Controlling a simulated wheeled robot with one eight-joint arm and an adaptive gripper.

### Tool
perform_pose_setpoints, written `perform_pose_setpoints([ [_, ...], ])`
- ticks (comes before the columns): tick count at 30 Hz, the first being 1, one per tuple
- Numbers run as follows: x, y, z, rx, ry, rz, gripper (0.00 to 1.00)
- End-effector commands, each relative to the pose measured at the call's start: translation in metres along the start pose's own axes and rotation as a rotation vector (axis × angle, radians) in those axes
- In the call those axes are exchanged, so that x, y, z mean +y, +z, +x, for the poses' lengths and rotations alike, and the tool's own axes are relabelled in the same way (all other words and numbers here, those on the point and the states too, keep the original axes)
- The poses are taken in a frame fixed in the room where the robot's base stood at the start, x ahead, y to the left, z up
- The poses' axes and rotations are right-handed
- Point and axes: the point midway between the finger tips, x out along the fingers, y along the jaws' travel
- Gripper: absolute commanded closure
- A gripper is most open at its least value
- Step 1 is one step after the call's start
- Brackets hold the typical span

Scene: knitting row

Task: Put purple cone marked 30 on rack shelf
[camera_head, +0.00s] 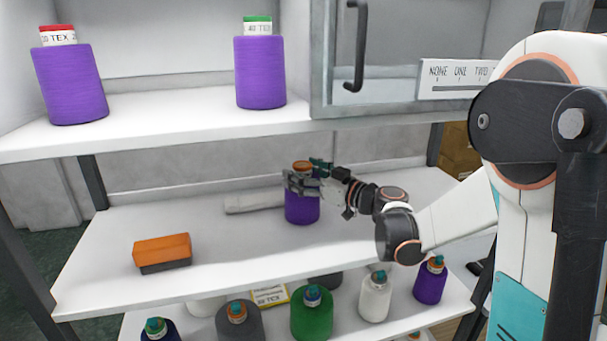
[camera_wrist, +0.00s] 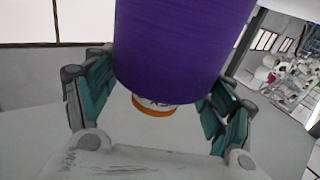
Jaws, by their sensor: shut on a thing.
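A purple cone (camera_head: 302,208) with an orange top is at the middle shelf (camera_head: 100,262) of the rack in the head view. My gripper (camera_head: 303,181) is shut around its upper part. In the wrist view the purple cone (camera_wrist: 180,45) fills the top middle, between the teal finger pads of my gripper (camera_wrist: 160,100). Its orange-ringed white end shows, but the marking is too small to read. The cone looks upright in the head view, at or just above the shelf surface; I cannot tell if it touches.
Two purple cones, one red-topped (camera_head: 72,85) and one green-topped (camera_head: 260,72), stand on the upper shelf (camera_head: 180,135). An orange and dark block (camera_head: 162,253) lies left on the middle shelf. A grey bar (camera_head: 254,202) lies behind the held cone. Several cones stand on the lower shelf.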

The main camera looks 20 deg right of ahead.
Motion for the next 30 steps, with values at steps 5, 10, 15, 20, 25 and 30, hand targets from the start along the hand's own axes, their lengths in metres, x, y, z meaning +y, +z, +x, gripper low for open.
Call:
perform_pose_setpoints([
  [5, 0.0, 0.001, 0.0, 0.0, 0.0, 0.0, 0.04],
  [10, 0.0, 0.001, 0.0, 0.0, 0.0, 0.0, 0.04],
  [15, 0.0, 0.001, 0.0, 0.0, 0.0, 0.0, 0.04],
  [20, 0.001, -0.001, -0.004, 0.0, 0.002, 0.0, 0.04],
  [25, 0.001, -0.001, -0.033, 0.0, 0.004, 0.0, 0.04],
  [30, 0.001, -0.001, -0.069, 0.0, 0.005, 0.0, 0.04],
])
